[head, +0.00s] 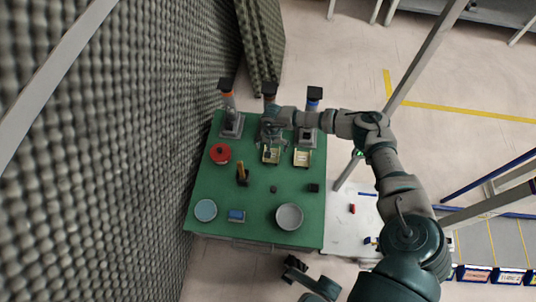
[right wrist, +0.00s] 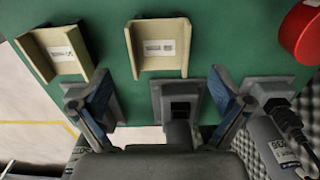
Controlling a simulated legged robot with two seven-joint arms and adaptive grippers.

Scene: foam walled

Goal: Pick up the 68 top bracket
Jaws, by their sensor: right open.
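Two beige U-shaped brackets with white labels lie on the green table. One bracket (head: 271,155) is nearly under my right gripper (head: 272,138); the other (head: 302,158) lies to its right. In the right wrist view the nearer bracket (right wrist: 157,48) is at top centre and the other (right wrist: 54,52) at top left. The label print is too small to tell which is the 68 top bracket. My right gripper (right wrist: 165,105) is open and empty, its fingers apart from both brackets. My left gripper (head: 295,268) is dark and small off the table's front edge; its jaws are unclear.
A red disc (head: 220,153), yellow-handled tool (head: 242,172), grey bowl (head: 289,217) and blue dish (head: 205,210) stand on the table (head: 262,200). A foam wall (head: 110,150) rises at left.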

